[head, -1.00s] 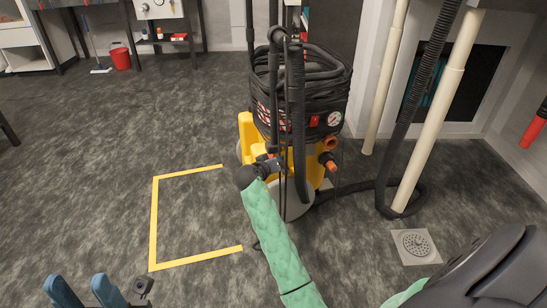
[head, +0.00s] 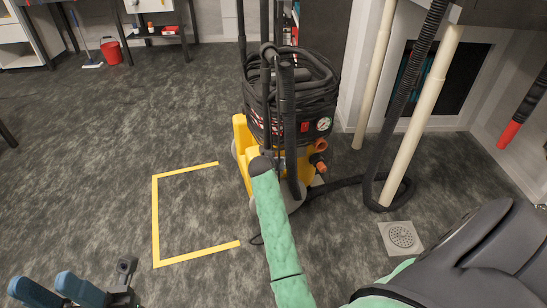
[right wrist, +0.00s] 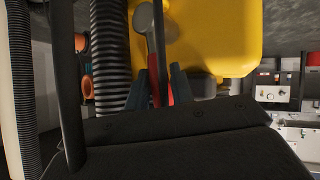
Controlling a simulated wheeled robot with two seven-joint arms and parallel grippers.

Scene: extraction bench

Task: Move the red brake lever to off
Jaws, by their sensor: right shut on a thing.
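The extraction machine (head: 290,110) stands in the middle of the head view, with a yellow body, black coiled hose and a gauge. In the right wrist view, the red brake lever (right wrist: 170,94) shows as red strips beside a dark bar, low against the yellow body (right wrist: 225,40). My right gripper (right wrist: 157,90) has its blue-grey fingers on either side of it and is shut on it. In the head view my green right arm hides that gripper and the lever. My left gripper (head: 45,286) is at the bottom left, its blue fingers apart and empty.
A yellow floor outline (head: 155,215) lies left of the machine, with bare floor inside. Pale pipes (head: 420,120), a black hose (head: 411,75) and a floor drain (head: 402,238) are on the right. A red bucket (head: 111,52) stands at the back left.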

